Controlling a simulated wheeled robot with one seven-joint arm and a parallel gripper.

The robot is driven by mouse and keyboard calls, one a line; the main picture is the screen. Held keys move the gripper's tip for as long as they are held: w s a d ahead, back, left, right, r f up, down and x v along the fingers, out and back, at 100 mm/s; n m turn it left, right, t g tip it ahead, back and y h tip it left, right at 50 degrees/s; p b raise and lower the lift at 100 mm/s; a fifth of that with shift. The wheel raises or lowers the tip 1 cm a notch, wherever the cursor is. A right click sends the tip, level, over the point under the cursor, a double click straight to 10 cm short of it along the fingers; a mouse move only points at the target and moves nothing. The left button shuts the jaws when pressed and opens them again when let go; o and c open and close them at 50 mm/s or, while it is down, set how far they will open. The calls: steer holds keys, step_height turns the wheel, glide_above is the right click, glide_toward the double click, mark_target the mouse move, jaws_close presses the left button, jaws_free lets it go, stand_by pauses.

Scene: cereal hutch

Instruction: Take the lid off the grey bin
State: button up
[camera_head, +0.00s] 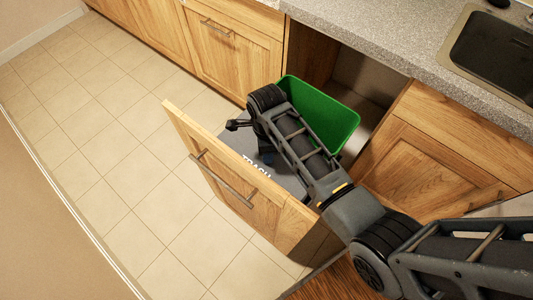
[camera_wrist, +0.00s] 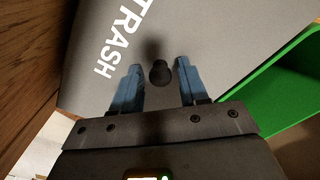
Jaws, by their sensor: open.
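The grey lid (camera_head: 287,183) marked "TRASH" lies flat in the pulled-out drawer, next to a green bin. The grey bin under it is hidden by the lid and the drawer. In the wrist view the lid (camera_wrist: 215,35) fills most of the picture, with a dark round knob (camera_wrist: 160,77) on it. My gripper (camera_wrist: 158,64) is open, its blue fingers on either side of the knob and apart from it. In the head view my gripper (camera_head: 267,157) points down over the lid, and my arm hides the knob.
The open green bin (camera_head: 335,112) stands behind the lid; its wall (camera_wrist: 285,85) is at the right in the wrist view. The wooden drawer front (camera_head: 235,185) rises in front. A counter (camera_head: 370,30) with a sink overhangs behind. The tiled floor (camera_head: 110,130) at left is clear.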

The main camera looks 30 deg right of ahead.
jaws_close()
stand_by(0.3)
steer(key=shift+r, duration=0.25)
